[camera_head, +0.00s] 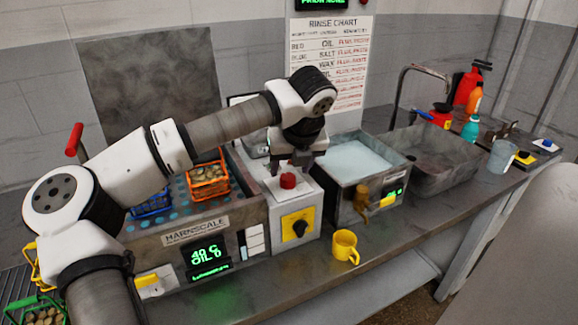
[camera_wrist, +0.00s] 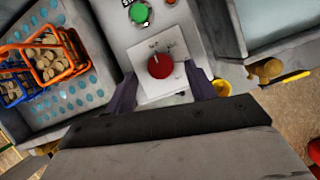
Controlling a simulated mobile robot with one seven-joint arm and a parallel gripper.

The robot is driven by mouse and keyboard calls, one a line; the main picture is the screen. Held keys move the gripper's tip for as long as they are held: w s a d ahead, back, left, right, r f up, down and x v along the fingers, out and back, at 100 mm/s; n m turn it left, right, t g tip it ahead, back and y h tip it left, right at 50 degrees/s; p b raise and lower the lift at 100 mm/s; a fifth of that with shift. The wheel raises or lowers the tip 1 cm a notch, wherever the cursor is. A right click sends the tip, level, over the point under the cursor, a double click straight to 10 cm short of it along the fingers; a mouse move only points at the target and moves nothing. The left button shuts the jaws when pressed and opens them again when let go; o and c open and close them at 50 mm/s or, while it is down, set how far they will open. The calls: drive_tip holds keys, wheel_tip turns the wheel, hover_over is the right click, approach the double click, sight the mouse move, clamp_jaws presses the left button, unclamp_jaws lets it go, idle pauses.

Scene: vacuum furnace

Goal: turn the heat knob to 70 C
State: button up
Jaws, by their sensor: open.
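A red knob (camera_head: 288,181) sits on top of the white control box (camera_head: 308,206) beside the tank. In the wrist view the red knob (camera_wrist: 161,65) stands on a white plate with small marks I cannot read; a pale pointer line on it points toward the plate's upper edge. My gripper (camera_head: 291,166) is above the knob, pointing down. In the wrist view my gripper (camera_wrist: 163,88) is open, its dark fingers to either side of the knob and apart from it.
A black knob (camera_head: 299,228) is on the box's yellow front panel. An orange basket (camera_head: 209,181) and a blue basket (camera_head: 150,203) sit in the tank at left. A liquid-filled bath (camera_head: 358,161) stands right. A yellow mug (camera_head: 345,246) stands near the bench's front edge.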

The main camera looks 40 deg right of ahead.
sight(288, 181)
drive_tip(key=shift+x, duration=1.45)
drive_tip(key=shift+c, duration=0.2)
drive_tip(key=c, duration=0.9)
